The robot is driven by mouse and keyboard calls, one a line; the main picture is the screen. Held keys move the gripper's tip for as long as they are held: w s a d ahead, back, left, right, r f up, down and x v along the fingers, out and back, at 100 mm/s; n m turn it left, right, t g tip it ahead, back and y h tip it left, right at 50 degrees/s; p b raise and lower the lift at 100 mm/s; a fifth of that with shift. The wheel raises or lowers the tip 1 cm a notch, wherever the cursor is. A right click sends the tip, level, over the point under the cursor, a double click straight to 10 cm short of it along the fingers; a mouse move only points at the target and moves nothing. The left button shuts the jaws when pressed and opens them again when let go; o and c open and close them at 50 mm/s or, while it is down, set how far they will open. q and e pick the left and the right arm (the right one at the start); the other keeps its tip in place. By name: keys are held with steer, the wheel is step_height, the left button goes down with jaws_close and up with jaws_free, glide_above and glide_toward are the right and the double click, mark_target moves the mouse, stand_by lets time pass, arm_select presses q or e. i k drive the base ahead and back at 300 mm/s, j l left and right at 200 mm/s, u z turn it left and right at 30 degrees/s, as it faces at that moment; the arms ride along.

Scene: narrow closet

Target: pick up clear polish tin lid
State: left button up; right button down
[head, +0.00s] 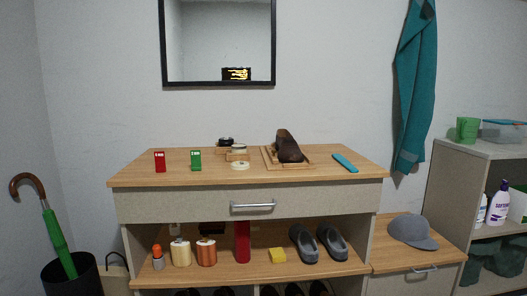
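On the wooden dresser top, several small round tins or lids are grouped near the middle. A pale, cream-coloured disc (240,166) lies flat nearest the front; it may be the clear polish tin lid, but it is too small to be sure. Behind it a light-topped tin (239,149) stands on a small wooden piece (232,156). A black tin (226,141) is further back and left. Neither of my grippers is in view.
A dark shoe (287,147) rests on a wooden tray (269,163) right of the tins. A blue shoehorn-like item (345,162) lies further right. Red (160,162) and green (196,160) boxes stand left. The dresser's front strip is clear. A mirror (217,45) hangs above.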

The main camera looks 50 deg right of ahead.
mark_target(236, 166)
steer(key=z, duration=1.4)
